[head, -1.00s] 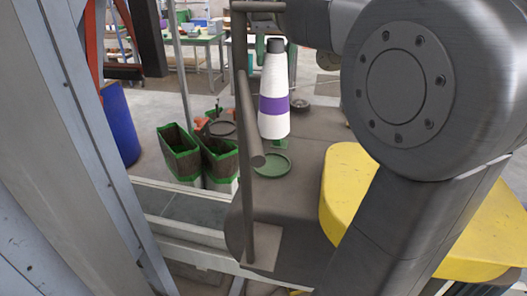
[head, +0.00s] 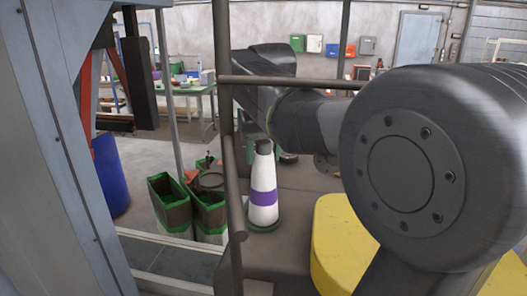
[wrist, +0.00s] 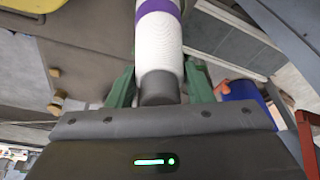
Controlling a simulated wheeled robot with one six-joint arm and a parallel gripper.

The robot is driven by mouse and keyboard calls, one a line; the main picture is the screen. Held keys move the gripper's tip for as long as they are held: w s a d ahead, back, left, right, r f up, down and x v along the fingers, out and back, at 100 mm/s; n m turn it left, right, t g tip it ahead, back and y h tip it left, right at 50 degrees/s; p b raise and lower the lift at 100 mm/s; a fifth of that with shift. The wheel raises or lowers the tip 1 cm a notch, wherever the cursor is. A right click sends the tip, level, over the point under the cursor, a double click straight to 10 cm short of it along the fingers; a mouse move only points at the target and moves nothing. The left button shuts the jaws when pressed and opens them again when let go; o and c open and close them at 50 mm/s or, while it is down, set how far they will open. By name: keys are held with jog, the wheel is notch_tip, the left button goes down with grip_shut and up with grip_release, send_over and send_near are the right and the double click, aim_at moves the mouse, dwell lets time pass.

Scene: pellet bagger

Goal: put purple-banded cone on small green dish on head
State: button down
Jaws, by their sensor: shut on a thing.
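The purple-banded cone (head: 263,189) is white with a dark tip and stands upright in the head view. Its foot is at the small green dish (head: 263,227), whose rim shows around the base; it looks seated there, though full contact is hard to tell. In the wrist view, the cone (wrist: 160,45) runs up from between the green fingers of my gripper (wrist: 161,70), which is shut on its dark tip end. The dish is not visible in the wrist view.
A dark upright bar (head: 227,120) with a crossbar stands close in front of the cone. Open green-rimmed bins (head: 171,203) stand to the left. A yellow block (head: 335,240) is at the right, and a blue barrel (head: 110,177) is at the far left.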

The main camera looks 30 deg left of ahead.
jog(key=shift+f, duration=0.1)
jog(key=c, duration=0.7)
grip_release()
jog(key=b+v, duration=0.1)
jog(key=v, duration=1.1)
